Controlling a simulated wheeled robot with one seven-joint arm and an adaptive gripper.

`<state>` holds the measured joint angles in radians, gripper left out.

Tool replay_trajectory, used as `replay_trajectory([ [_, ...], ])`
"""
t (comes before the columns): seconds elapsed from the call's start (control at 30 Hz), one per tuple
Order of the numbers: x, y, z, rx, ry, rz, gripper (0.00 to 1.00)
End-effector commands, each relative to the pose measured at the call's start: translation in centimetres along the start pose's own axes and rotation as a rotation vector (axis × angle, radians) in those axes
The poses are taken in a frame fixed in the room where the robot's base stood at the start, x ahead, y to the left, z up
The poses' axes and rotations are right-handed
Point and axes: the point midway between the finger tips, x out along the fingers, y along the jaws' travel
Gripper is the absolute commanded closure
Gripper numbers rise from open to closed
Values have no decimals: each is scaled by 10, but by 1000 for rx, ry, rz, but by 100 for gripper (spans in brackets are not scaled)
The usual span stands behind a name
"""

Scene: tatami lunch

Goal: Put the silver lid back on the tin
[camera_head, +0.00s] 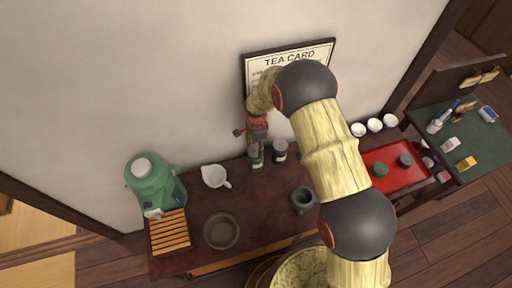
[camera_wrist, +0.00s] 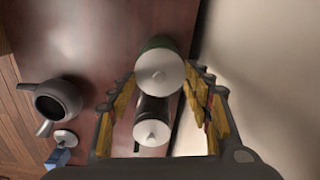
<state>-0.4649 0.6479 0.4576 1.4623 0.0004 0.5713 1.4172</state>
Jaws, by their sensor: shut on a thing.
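A green tin (camera_head: 257,163) stands upright on the dark red table near the wall. In the wrist view its top carries a pale silver round lid (camera_wrist: 160,72). The lid looks in line with the tin; I cannot tell whether it is fully seated. My gripper (camera_head: 256,142) points down over the tin. In the wrist view its fingers (camera_wrist: 160,80) lie on both sides of the lid and are shut on it. A dark tin (camera_head: 280,155) with a pale knobbed top stands beside it; this top also shows in the wrist view (camera_wrist: 152,132).
A grey teapot (camera_head: 303,199) stands open on the table. A white pitcher (camera_head: 215,177), brown bowl (camera_head: 221,231), slatted wooden tray (camera_head: 169,233) and green urn (camera_head: 152,180) are at left. A red tray (camera_head: 405,178) is at right. The wall is close behind.

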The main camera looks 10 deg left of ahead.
Motion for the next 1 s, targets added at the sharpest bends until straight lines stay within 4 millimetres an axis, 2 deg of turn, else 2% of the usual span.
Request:
replay_trajectory([
  [0.77, 5, 0, 0, 0, 0, 0, 62],
  [0.8, 5, 0, 0, 0, 0, 0, 48],
  [1.0, 5, 0, 0, 0, 0, 0, 37],
])
